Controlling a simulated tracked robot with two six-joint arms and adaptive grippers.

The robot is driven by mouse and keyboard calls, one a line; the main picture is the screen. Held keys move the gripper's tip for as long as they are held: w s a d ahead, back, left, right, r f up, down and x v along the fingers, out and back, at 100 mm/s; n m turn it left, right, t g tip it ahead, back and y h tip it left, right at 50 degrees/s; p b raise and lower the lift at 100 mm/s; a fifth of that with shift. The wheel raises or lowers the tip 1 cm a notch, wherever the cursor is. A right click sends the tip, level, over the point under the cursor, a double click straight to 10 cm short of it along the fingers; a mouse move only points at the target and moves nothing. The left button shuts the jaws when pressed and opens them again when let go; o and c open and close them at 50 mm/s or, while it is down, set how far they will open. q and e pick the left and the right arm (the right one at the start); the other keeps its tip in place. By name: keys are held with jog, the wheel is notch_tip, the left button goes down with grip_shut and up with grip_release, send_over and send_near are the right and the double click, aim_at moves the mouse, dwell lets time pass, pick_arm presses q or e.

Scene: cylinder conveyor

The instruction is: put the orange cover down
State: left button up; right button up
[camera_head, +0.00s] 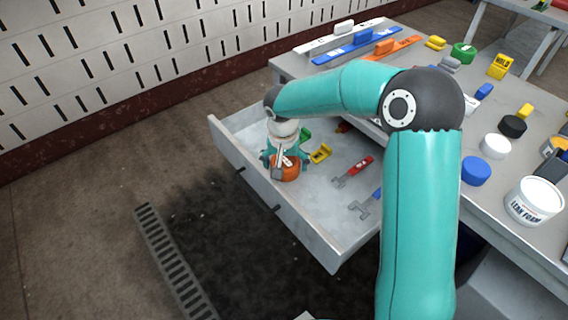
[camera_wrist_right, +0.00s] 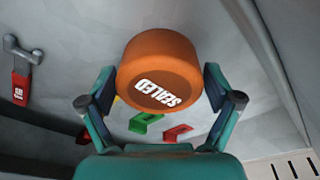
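The orange cover (camera_head: 286,172) is a round cap inside the open grey drawer (camera_head: 325,225). In the right wrist view the orange cover (camera_wrist_right: 158,65) shows the word "SEALED" on its face. My right gripper (camera_head: 285,160) reaches down into the drawer near its front left part. In the wrist view its two fingers (camera_wrist_right: 160,88) lie against opposite sides of the cover and appear closed on it. Whether the cover touches the drawer floor is hard to tell. My left gripper is not in view.
The drawer also holds a yellow piece (camera_head: 321,153), a red-handled tool (camera_head: 353,171) and a blue-handled tool (camera_head: 366,204). The drawer's front wall (camera_head: 255,185) is close to the gripper. Jars, caps and blocks stand on the table (camera_head: 520,247) at right, including a white tub (camera_head: 534,201).

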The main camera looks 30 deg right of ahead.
aim_at(283, 165)
jog(key=shift+r, duration=0.15)
jog(key=r, duration=0.4)
jog(key=a+r+p, duration=0.1)
jog(key=r, duration=0.3)
jog(key=s+r+p, duration=0.1)
jog(key=r, duration=0.2)
jog(key=shift+a+r, duration=0.2)
jog(key=shift+r, duration=0.2)
